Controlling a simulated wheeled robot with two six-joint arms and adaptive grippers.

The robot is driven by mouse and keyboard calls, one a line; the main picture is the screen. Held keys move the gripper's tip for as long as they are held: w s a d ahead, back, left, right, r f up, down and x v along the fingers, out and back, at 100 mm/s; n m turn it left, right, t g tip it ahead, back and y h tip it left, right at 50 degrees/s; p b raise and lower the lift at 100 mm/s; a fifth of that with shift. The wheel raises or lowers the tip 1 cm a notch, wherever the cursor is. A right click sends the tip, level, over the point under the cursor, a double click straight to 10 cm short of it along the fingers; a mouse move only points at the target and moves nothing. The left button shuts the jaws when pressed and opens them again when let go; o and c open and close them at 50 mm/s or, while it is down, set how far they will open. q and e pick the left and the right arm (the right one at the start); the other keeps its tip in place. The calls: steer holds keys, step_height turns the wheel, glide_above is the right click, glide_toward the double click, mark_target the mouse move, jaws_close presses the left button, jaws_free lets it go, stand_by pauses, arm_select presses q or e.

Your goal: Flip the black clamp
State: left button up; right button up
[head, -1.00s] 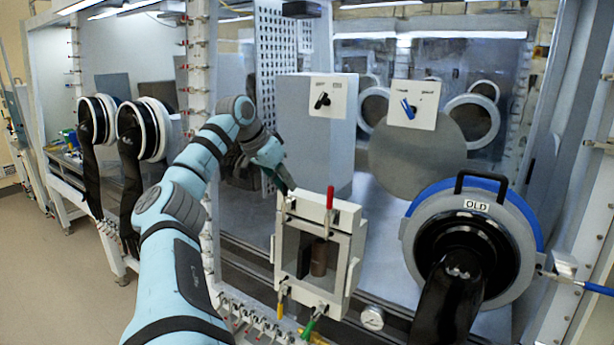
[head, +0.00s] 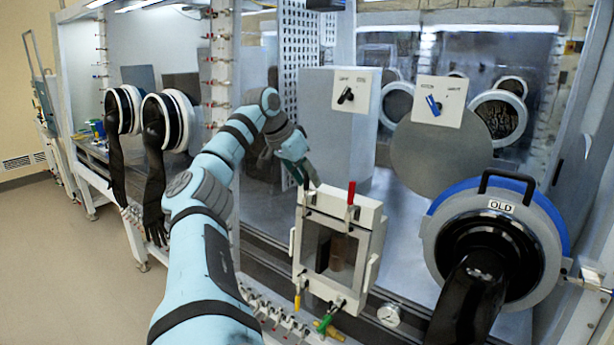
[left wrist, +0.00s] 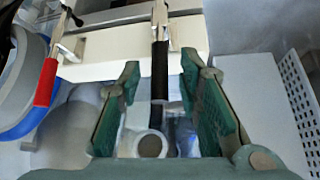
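The black clamp (head: 307,184) stands at the top left of the small white transfer box (head: 372,232) in the head view. In the left wrist view its long black handle (left wrist: 160,70) runs between my finger pads, with a bright metal end beyond them. My left gripper (head: 300,172) is at this clamp from above. The left wrist view shows my left gripper (left wrist: 158,85) open, its two green pads on either side of the handle with gaps showing. The hinge of the clamp is partly hidden in the head view. My right gripper is not in view.
A red clamp (head: 351,192) stands close to the right on the same box. Yellow (head: 297,300) and green (head: 328,320) clamps are at its bottom. A blue-rimmed glove port (head: 555,225) is at the right. A grey cabinet (head: 320,110) stands behind.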

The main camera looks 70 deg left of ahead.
arm_select(q)
steer(key=v, duration=1.2)
steer(key=shift+w, duration=0.1)
